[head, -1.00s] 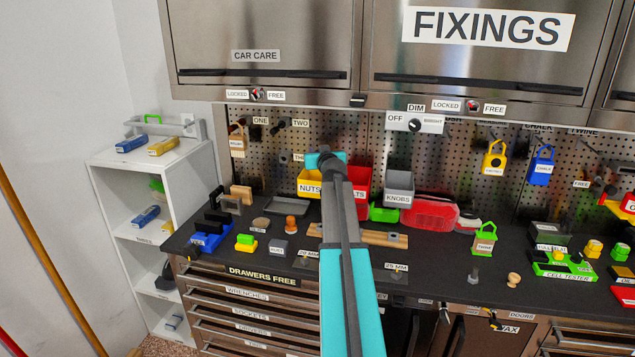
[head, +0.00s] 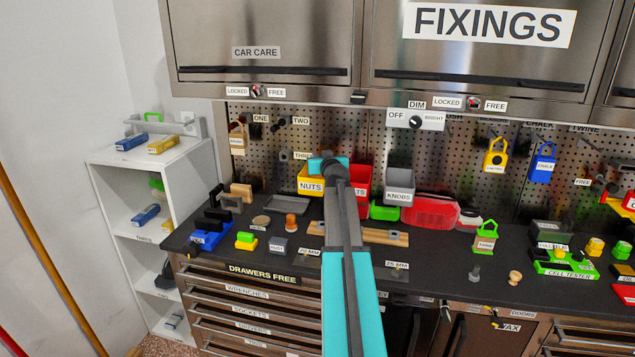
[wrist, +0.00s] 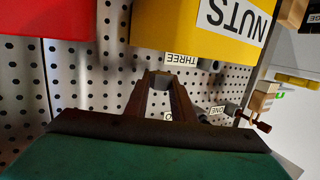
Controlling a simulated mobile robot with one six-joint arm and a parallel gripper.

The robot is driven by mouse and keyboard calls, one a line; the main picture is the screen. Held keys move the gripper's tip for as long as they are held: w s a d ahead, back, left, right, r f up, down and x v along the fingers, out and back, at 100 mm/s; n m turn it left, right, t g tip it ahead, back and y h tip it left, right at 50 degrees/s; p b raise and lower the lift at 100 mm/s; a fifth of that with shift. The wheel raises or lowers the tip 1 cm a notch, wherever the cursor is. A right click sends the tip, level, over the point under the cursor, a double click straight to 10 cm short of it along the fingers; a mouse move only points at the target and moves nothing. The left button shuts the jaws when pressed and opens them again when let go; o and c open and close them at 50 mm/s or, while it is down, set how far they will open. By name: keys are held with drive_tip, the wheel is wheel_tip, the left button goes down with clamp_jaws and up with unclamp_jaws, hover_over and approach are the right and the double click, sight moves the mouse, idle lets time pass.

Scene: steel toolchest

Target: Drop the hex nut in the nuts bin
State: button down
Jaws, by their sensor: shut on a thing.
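The yellow nuts bin (head: 310,186), labelled NUTS, hangs on the pegboard; my arm hides part of its right side. It also shows large at the top of the wrist view (wrist: 170,22). My gripper (wrist: 160,90) is shut on a small grey piece, which I take for the hex nut (wrist: 162,80), between its fingertips. In the wrist view, the fingertips are just below the bin's edge in the picture, apart from it. In the head view, the teal hand is at the bin's upper right, and the fingers and nut are hidden.
A red bin (head: 361,183) stands right of the nuts bin, partly behind my arm, then a grey KNOBS bin (head: 399,190). Pegs labelled ONE, TWO and THREE (head: 302,156) are on the pegboard to the left. Cabinets (head: 260,35) overhang above; the worktop below holds several items.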

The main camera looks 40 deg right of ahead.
drive_tip(key=shift+f+b, duration=0.45)
drive_tip(key=shift+f, duration=1.1)
drive_tip(key=c, duration=1.4)
unclamp_jaws()
drive_tip(key=shift+c, duration=0.2)
drive_tip(key=shift+s+a, duration=0.1)
drive_tip(key=shift+s, duration=0.05)
drive_tip(key=b+v, duration=0.3)
drive_tip(key=v, duration=1)
drive_tip(key=shift+s+a+b, duration=0.15)
drive_tip(key=shift+b, duration=0.2)
